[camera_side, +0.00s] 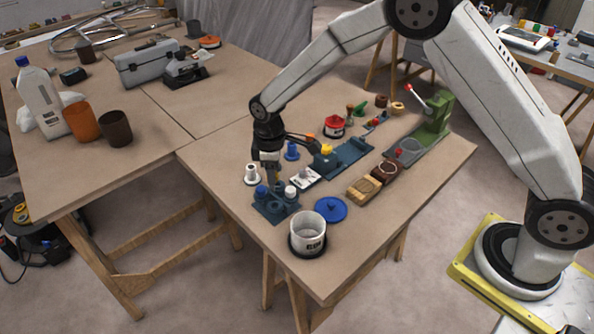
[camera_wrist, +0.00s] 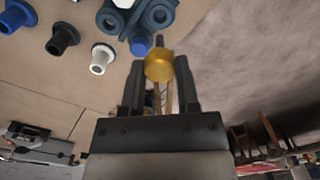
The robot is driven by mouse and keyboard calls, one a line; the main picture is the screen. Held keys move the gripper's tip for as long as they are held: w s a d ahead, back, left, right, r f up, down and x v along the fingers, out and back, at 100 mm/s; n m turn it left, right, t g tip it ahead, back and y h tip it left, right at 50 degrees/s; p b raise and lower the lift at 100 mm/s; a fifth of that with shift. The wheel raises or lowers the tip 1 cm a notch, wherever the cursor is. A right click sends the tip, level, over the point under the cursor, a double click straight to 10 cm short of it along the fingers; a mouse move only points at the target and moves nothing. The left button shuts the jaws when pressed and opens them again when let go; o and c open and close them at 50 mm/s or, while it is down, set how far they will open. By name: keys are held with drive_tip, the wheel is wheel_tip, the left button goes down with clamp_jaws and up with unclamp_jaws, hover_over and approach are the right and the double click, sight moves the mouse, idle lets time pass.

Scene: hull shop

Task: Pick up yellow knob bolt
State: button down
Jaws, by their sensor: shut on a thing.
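My gripper (camera_side: 270,178) points down over the near left part of the work table. In the wrist view, a golden-yellow knob bolt (camera_wrist: 159,67) sits between the two fingertips (camera_wrist: 160,75), with its dark stem pointing away from the palm. The fingers are shut on it. In the side view the held bolt is small and mostly hidden by the fingers. My gripper is just behind the dark blue holder (camera_side: 283,212). The holder's round sockets (camera_wrist: 153,14) show at the top of the wrist view.
A white flanged spool (camera_side: 252,176) stands just left of my gripper, and a blue one (camera_side: 292,151) behind it. A white cup (camera_side: 308,234) and blue lid (camera_side: 331,209) are in front. Another yellow piece (camera_side: 326,150) is by the blue fixture (camera_side: 345,157). Bare tabletop lies behind left.

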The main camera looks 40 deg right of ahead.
drive_tip(key=shift+r, duration=0.4)
drive_tip(key=shift+s, duration=0.15)
